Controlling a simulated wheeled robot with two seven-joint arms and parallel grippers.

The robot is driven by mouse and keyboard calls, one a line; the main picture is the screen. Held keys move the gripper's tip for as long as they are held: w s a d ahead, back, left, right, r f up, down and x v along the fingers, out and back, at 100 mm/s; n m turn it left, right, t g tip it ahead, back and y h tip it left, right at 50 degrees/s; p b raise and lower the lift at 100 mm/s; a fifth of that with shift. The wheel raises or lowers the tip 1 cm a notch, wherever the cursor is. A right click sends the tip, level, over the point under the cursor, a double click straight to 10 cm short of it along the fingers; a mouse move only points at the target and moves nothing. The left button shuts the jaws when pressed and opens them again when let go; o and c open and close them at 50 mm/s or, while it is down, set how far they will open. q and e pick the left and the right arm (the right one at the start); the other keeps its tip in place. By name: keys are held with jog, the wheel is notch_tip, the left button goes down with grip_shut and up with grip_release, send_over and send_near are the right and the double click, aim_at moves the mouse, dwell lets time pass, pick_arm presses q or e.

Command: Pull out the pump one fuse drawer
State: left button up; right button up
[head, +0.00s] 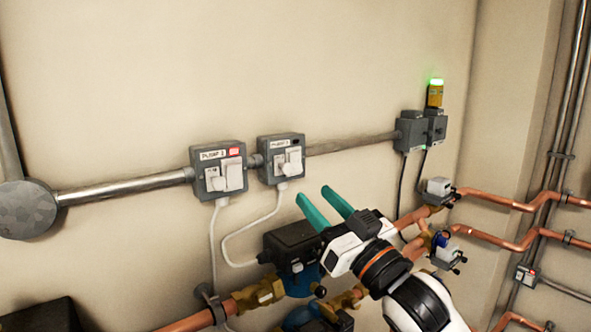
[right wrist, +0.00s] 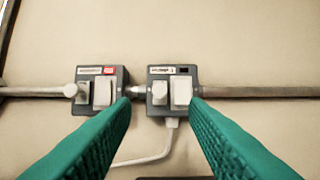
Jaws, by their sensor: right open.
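Two grey switch boxes sit on the wall conduit. The left box (head: 197,156) has a lit red window; its label begins with PUMP, but its number is unclear. The right box (head: 298,139) has a dark window and a label too blurred to read. Each carries a smaller and a larger white block; on the right box these are a smaller block (right wrist: 160,93) and a larger one (right wrist: 181,90). I cannot tell which is pump one. My right gripper (head: 313,193), with green fingers, is open and empty, below and right of the right box. My left gripper is out of view.
A metal conduit (head: 350,143) runs right to grey boxes (head: 411,131) under a green-lit beacon (head: 435,94). White cables (head: 257,230) hang below the switch boxes. Copper pipes (head: 495,198), valves and a dark pump box (head: 290,240) crowd the area below. The wall above is clear.

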aim_at(288, 169)
jog(key=p+x, duration=0.2)
jog(key=x, duration=0.5)
jog(key=shift+w+a, duration=0.2)
grip_shut()
